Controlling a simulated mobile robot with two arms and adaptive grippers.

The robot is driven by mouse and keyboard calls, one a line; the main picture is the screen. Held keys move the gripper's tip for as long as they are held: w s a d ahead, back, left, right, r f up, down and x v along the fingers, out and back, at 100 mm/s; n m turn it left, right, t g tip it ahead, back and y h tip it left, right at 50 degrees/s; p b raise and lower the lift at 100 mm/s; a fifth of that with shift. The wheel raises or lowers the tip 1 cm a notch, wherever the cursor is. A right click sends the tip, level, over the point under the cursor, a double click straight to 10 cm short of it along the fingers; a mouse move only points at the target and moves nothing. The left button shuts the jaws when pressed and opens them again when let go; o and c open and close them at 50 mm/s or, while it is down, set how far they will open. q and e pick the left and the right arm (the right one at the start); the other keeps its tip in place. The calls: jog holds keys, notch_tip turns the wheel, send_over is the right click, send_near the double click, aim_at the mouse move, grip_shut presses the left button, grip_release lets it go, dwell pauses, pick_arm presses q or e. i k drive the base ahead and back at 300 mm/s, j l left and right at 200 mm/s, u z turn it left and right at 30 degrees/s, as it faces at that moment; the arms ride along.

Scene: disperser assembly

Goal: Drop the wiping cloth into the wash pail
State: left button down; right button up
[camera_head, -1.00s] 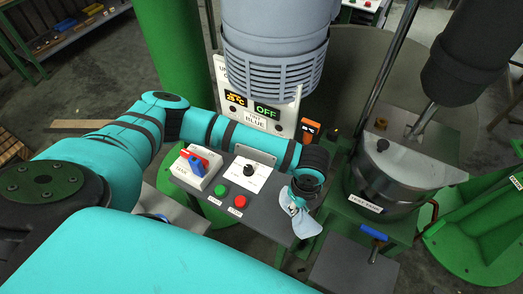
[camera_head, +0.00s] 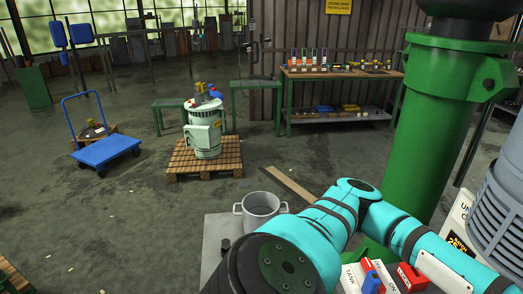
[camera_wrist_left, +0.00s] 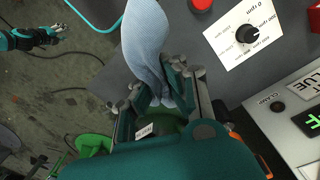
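A light blue wiping cloth (camera_wrist_left: 146,40) hangs in the left wrist view, its lower end pinched between the fingers of my left gripper (camera_wrist_left: 158,98). The gripper and cloth are beside the grey control panel, outside the head view. A grey metal pail (camera_head: 262,214) with side handles stands upright at the lower middle of the head view, just beyond my left arm. I take it as the wash pail; its inside is only partly seen. A teal arm's gripper (camera_wrist_left: 46,37), apparently my right one, shows small at the upper left of the wrist view; its opening is unclear.
The pail stands on a grey top (camera_head: 213,238), partly behind my arm. A red and blue switch panel (camera_head: 375,280) and a green column (camera_head: 434,120) are at right. Behind are a wooden pallet (camera_head: 205,165) with a pale machine, a blue cart (camera_head: 106,151) and a workbench (camera_head: 340,73).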

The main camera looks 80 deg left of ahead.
aim_at(259, 208)
jog(key=u, duration=2.7)
